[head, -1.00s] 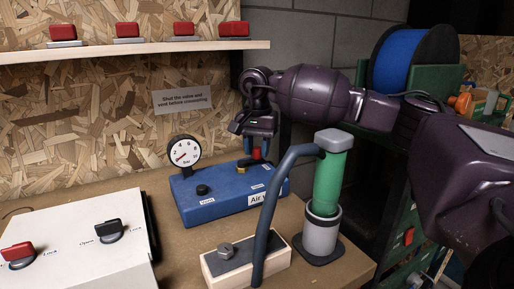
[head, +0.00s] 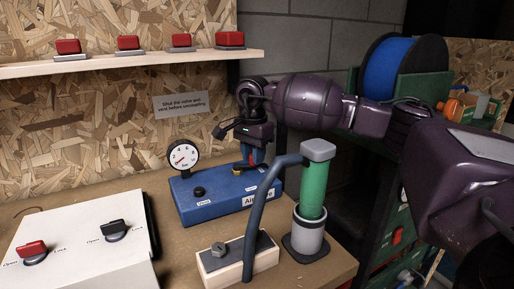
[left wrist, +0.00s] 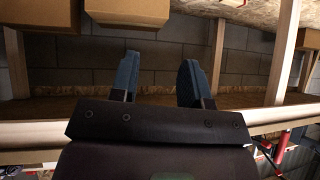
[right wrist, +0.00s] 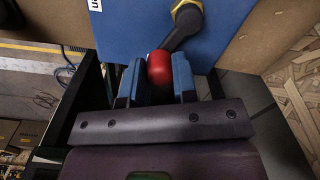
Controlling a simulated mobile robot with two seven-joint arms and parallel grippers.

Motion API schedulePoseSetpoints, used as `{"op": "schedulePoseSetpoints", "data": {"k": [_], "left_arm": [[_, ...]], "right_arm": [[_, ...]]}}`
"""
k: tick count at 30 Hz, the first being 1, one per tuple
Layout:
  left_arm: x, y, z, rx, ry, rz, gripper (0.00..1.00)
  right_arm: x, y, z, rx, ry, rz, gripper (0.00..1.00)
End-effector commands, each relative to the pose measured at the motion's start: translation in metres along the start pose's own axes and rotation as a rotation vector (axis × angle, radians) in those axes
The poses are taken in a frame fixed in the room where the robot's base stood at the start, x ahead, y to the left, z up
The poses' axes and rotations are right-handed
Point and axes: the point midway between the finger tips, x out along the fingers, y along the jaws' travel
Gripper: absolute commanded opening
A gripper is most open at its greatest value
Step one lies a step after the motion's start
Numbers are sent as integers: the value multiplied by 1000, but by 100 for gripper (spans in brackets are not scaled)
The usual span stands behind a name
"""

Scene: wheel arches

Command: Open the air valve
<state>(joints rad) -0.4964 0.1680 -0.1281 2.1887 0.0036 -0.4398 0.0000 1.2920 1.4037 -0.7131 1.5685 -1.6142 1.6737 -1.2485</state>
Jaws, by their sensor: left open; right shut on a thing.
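The air valve is a lever (right wrist: 183,30) with a brass nut and a red tip (right wrist: 159,68), on a blue box (head: 200,211) labelled "Air...". In the right wrist view the lever runs from the nut down towards my right gripper (right wrist: 158,80). That gripper is shut on the red tip, one blue finger on each side. In the head view the right gripper (head: 251,157) comes down at the back right of the box and hides most of the lever. My left gripper (left wrist: 157,82) is open and empty, facing a block wall and boxes; the head view does not show it.
A pressure gauge (head: 183,155) and a black knob (head: 199,191) are on the blue box. A grey hose (head: 262,205) and a green cylinder (head: 319,185) stand close in front, under my right arm. A white panel (head: 75,250) with red and black switches is at front left.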

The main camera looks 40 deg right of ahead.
Motion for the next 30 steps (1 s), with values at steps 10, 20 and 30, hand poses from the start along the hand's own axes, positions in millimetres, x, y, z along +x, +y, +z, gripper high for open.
{"op": "schedulePoseSetpoints", "data": {"k": [10, 20, 30], "left_arm": [[-14, -2, -25, -7, 47, -8, 43], [-22, 0, -43, -15, 80, -8, 43], [-33, -2, -55, -25, 95, -16, 43]], "right_arm": [[-7, 10, 13, 328, -2, -7, 3], [-7, 13, 26, 641, -3, -6, 3], [-5, 13, 39, 938, -3, -4, 3]]}}
